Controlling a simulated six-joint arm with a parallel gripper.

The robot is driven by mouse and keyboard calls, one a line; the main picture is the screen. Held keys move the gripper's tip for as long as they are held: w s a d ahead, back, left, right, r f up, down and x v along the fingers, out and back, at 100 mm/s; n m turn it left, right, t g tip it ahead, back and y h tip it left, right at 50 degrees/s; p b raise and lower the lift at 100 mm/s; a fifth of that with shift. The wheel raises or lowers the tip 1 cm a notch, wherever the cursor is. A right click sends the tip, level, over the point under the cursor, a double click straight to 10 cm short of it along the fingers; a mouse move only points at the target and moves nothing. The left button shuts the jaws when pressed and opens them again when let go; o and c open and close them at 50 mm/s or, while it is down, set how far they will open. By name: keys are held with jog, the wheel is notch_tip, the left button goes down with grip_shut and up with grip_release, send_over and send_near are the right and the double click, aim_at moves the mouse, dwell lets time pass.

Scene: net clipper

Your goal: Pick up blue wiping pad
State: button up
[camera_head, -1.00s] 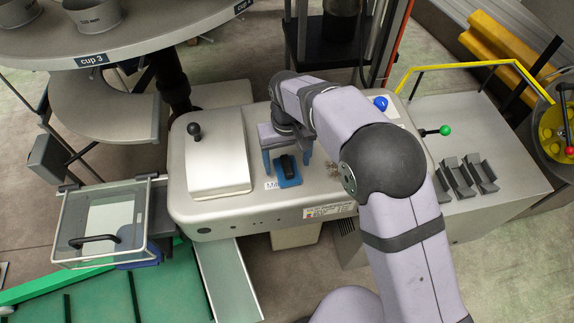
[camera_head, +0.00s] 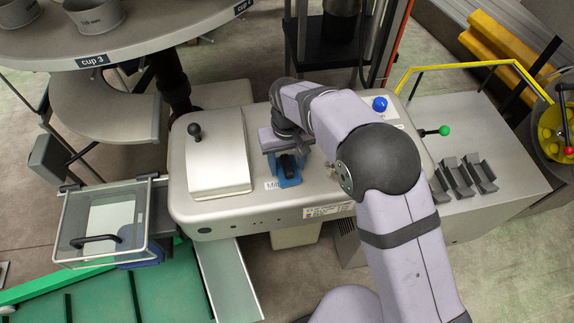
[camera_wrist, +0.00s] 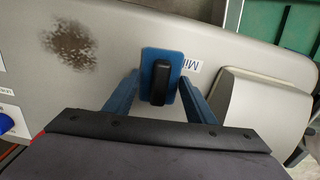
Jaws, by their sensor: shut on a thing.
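The blue wiping pad (camera_head: 289,182) is a small blue plate with a black handle, lying on the grey top of the machine (camera_head: 270,208) beside a printed label. In the wrist view, the pad (camera_wrist: 148,62) sits between the fingertips, with its black handle (camera_wrist: 159,84) facing the camera. My gripper (camera_head: 286,166) is above the pad, its blue fingers shut on the pad's two sides. It also shows in the wrist view (camera_wrist: 160,80). In the head view, the gripper body hides the pad's far part.
A lidded cover with a black knob (camera_head: 195,130) stands left of the pad. A blue button (camera_head: 380,104) and a green-knobbed lever (camera_head: 444,130) are to the right. A dark speckled dirt patch (camera_wrist: 68,46) marks the machine top.

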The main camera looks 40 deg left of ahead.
aim_at(287, 163)
notch_tip(287, 163, up, 10)
jog(key=b, duration=0.3)
jog(key=shift+f, duration=0.15)
